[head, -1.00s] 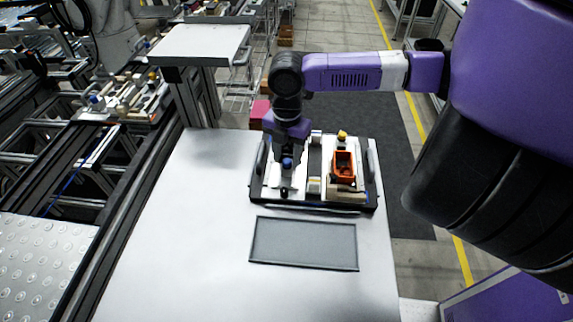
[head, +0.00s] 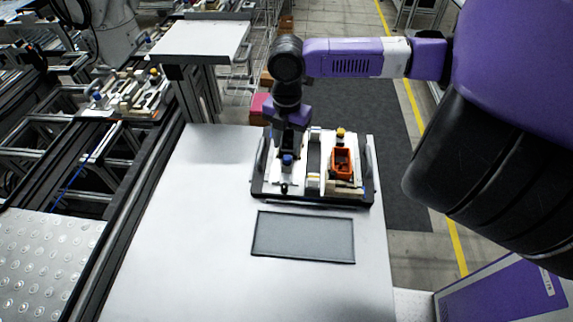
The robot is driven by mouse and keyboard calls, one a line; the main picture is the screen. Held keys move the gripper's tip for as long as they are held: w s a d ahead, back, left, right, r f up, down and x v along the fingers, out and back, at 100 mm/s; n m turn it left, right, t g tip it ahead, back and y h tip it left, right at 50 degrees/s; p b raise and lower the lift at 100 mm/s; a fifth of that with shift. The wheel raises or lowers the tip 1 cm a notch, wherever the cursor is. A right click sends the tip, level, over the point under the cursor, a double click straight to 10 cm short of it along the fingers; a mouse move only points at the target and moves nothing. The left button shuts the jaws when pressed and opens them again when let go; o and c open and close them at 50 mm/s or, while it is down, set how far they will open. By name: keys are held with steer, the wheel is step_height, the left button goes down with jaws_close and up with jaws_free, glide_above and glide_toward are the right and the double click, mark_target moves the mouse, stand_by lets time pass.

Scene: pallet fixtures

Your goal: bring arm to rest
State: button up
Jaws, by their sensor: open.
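My purple arm reaches in from the right, bends at a black elbow joint and points down. My gripper (head: 285,180) hangs over the left part of the black pallet fixture (head: 312,198) on the white table. It is open, though its fingers are small and partly hidden in this view. A blue part (head: 287,160) shows at the gripper; I cannot tell whether it belongs to the fixture. An orange bin (head: 342,162) sits on the right part of the fixture, with a yellow-orange knob (head: 341,132) behind it.
A grey tray (head: 303,237) lies in front of the fixture on the white table (head: 190,250). The table's left side is clear. A raised white stand (head: 200,42) is at the back left. A conveyor frame (head: 60,175) runs along the left. A red box (head: 259,106) stands behind the table.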

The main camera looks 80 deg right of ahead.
stand_by(0.5)
steer(key=w+a+r+m+t, duration=0.2)
steer(key=w+r+t, duration=0.4)
steer(key=w, duration=0.6)
steer(key=w+a+r+m+t, duration=0.2)
steer(key=w+r+t, duration=0.3)
steer(key=w+r, duration=0.45)
steer(key=w+a+r+m+t+b, duration=0.1)
steer(key=w+a+r+m+t, duration=0.4)
steer(key=r, duration=0.5)
steer(key=w+a+r+m+t+b, duration=0.15)
steer(key=w+a+r+t, duration=0.25)
steer(key=a+r+t, duration=0.45)
steer(key=s+a+f+m+g+b, duration=0.1)
steer(key=s+a+f+g, duration=0.2)
steer(key=s+f, duration=0.8)
steer(key=s+a+f+m+g+b, duration=0.1)
steer(key=s+a+f+m+g, duration=0.1)
steer(key=s+a+f, duration=0.6)
steer(key=s+a+f+m+g, duration=0.1)
steer(key=s+a+f+g, duration=0.3)
steer(key=s+f, duration=1)
steer(key=s+a, duration=0.2)
steer(key=s, duration=0.1)
steer(key=shift+f+g+b, duration=0.35)
steer(key=shift+b, duration=0.05)
